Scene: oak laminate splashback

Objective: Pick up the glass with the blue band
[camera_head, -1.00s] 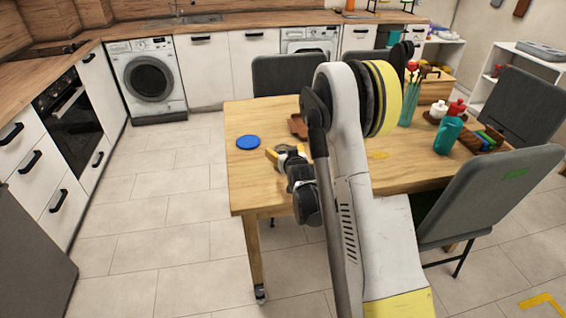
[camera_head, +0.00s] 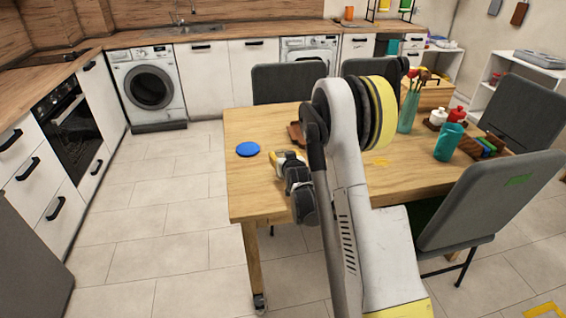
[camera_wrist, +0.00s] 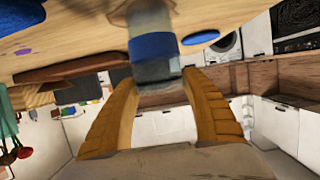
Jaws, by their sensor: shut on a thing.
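The glass with the blue band (camera_wrist: 153,47) shows in the wrist view, grey and clear with a wide blue band. It sits between the two orange-yellow fingers of my gripper (camera_wrist: 162,76), which are shut on it near one end. The wrist picture is upside down, with the table at the top. I cannot tell whether the glass is touching the table. In the head view my gripper (camera_head: 288,157) is low over the table's left part, and the glass is hidden or too small to make out.
A blue disc (camera_head: 248,149) lies left of my gripper on the wooden table (camera_head: 250,190). A brown board (camera_head: 296,133) is just behind. A teal vase (camera_head: 408,112), a teal cup (camera_head: 449,142) and red-topped bottles (camera_head: 456,115) stand to the right. Grey chairs surround the table.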

